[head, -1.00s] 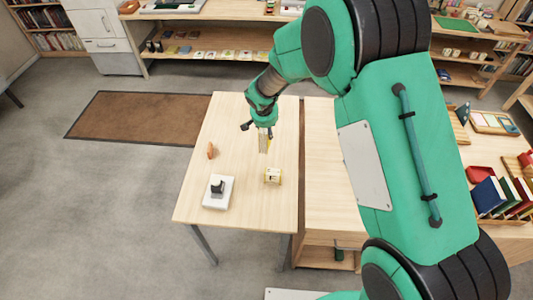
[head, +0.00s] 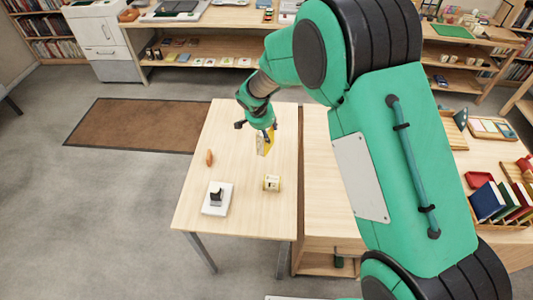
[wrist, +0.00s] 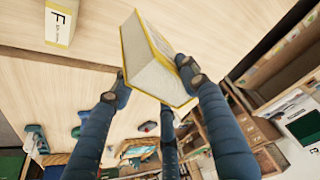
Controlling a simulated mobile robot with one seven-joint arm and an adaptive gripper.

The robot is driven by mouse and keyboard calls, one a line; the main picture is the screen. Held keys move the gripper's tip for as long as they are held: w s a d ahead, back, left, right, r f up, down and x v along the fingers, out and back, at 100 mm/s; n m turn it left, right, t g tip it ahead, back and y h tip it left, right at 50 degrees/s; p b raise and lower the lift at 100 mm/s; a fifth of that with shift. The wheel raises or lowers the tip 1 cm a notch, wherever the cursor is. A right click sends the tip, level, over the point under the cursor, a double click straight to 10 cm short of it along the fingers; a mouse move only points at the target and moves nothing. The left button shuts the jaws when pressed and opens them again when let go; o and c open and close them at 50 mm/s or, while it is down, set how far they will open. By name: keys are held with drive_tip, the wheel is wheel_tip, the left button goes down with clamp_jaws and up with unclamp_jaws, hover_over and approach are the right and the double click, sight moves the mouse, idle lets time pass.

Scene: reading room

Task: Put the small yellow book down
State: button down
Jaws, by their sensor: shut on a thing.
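The small yellow book (head: 266,146) is in my gripper (head: 257,130), over the pale wooden table (head: 240,215).
A wooden cabinet (head: 318,200) adjoins at right.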

sight(267, 145)
drive_tip(key=shift+f, duration=2.55)
drive_tip(key=shift+f+b, duration=0.35)
drive_tip(key=shift+f, duration=1.55)
drive_tip(key=shift+f, duration=0.15)
drive_tip(key=c, duration=0.9)
unclamp_jaws()
drive_tip(key=shift+c, duration=0.2)
drive_tip(key=shift+r, duration=0.2)
